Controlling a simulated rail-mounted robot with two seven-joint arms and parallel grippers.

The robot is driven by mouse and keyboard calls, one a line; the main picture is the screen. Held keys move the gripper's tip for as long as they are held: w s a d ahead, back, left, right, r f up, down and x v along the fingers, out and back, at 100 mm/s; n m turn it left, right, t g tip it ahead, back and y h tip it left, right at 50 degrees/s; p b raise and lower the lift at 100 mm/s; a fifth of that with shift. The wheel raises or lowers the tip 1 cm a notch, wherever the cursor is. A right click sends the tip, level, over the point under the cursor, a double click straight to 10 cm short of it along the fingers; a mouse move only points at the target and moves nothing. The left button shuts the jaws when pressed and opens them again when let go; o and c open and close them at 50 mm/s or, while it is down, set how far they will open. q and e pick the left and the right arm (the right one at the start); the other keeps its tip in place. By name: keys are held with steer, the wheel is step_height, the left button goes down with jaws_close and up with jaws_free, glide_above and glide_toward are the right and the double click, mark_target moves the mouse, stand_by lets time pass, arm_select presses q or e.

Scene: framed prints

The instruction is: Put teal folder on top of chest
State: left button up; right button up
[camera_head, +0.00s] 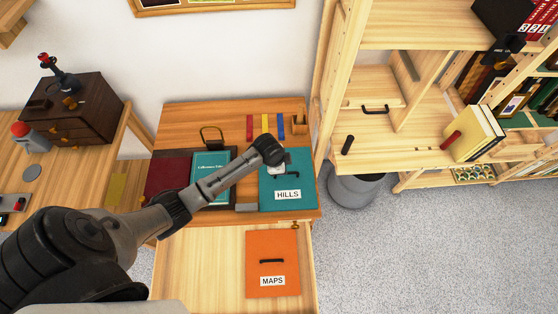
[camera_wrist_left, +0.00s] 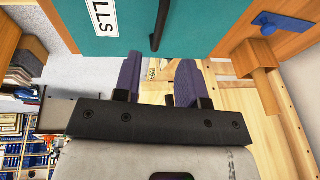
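The teal folder (camera_head: 303,180) lies flat at the right end of the desk, with a white "HILLS" label and a dark handle. It fills the top of the left wrist view (camera_wrist_left: 110,38), its handle (camera_wrist_left: 160,25) upright in the picture. My left gripper (camera_head: 285,170) is over the folder by the handle; in the wrist view its two purple fingers (camera_wrist_left: 157,78) stand apart with nothing between them. The handle lies beyond the fingertips. The dark brown chest (camera_head: 92,125) stands on a wooden table at the left, with small objects on top. My right gripper is not in view.
An orange "MAPS" folder (camera_head: 272,250) lies in the open drawer (camera_head: 195,275) below the desk. A teal book (camera_head: 208,165) and a maroon book (camera_head: 165,175) lie left of the folder. A shelf unit (camera_head: 405,80) and grey bin (camera_head: 357,190) stand right.

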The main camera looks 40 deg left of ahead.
arm_select(q)
steer(key=s+d+r+n, duration=0.2)
steer(key=s+d+r, duration=0.1)
steer(key=s, duration=0.6)
steer(key=s+d+r+n, duration=0.2)
steer(key=s+d+r, duration=0.1)
steer(key=s, duration=0.5)
steer(key=s+d+r+n, duration=0.2)
steer(key=s+d+r, duration=0.2)
steer(key=s, duration=0.5)
steer(key=shift+s+d+n+y, duration=0.2)
steer(key=shift+s+n+y, duration=0.1)
steer(key=shift+s, duration=0.05)
